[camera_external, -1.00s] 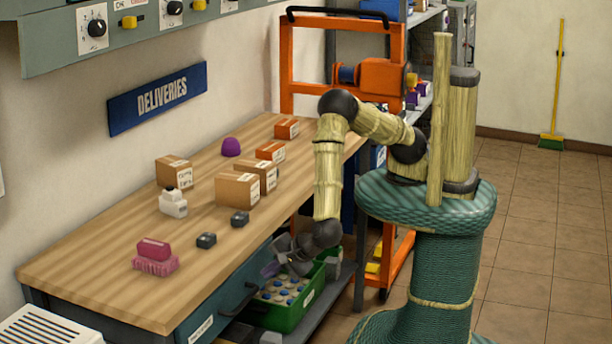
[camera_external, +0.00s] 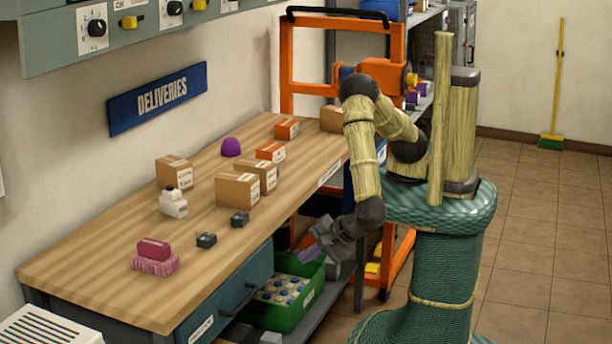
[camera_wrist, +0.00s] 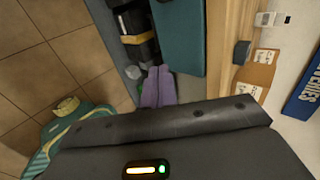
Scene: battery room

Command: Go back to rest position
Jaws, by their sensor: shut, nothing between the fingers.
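My gripper (camera_external: 308,248) hangs beside the front edge of the wooden workbench (camera_external: 110,250), above the right end of the green crate. Its purple fingers are shut with nothing between them. They also show close together in the wrist view (camera_wrist: 158,85). My arm bends down from the shoulder beside the bench, with the forearm roughly upright. The fingers look clear of the crate, though the exact gap cannot be told.
The green crate (camera_external: 289,316) with several bottles sits on the lower shelf, beside a teal drawer (camera_external: 245,287). An orange trolley (camera_external: 398,235) stands behind my arm. Tiled floor at right is free.

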